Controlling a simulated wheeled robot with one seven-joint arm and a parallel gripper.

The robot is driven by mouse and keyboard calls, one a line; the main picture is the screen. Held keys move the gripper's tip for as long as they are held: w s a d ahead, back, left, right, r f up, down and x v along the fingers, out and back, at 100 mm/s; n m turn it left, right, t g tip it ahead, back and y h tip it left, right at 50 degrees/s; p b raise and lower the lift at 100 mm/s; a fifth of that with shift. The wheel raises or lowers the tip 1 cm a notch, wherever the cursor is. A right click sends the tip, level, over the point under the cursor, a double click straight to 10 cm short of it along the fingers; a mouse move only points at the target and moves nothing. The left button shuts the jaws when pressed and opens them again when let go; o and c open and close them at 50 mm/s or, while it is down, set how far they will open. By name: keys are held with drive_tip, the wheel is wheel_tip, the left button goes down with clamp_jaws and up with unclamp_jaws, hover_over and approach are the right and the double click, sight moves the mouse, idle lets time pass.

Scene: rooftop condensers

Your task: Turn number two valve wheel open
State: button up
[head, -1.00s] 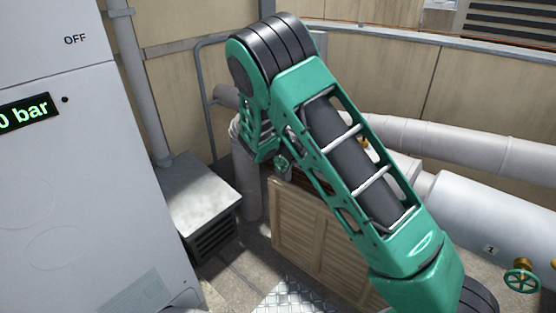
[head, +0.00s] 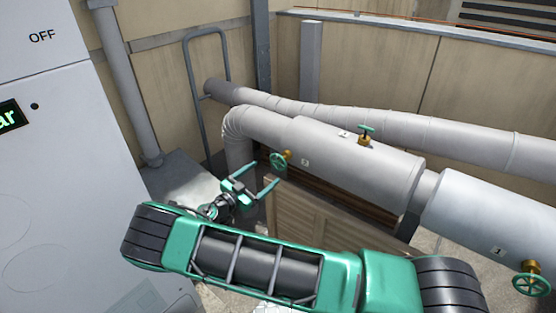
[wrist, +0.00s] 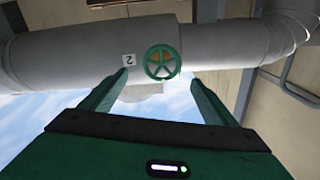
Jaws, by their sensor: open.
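The number two valve wheel (head: 280,161) is a small green spoked wheel on a brass stem, on the side of the grey pipe just right of its elbow. It also shows in the wrist view (wrist: 162,63), face-on, beside a white tag (wrist: 128,60) that reads 2, upside down. My gripper (head: 265,173) is open and empty. Its two green fingers point at the wheel from the left and below, and in the wrist view the wheel lies between and beyond the fingertips. A gap seems to remain, but its size is hard to tell.
Another green wheel (head: 366,131) stands on top of the pipe, and a third (head: 531,284) sits at lower right beside tag 1. A slatted wooden panel (head: 325,225) stands below the pipe. A white cabinet (head: 45,190) fills the left side.

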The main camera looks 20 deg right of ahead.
sight(277, 163)
drive_tip(key=x, duration=1)
drive_tip(key=shift+a, duration=0.1)
drive_tip(key=shift+c, duration=0.3)
drive_tip(key=shift+f, duration=0.1)
drive_tip(key=c, duration=1)
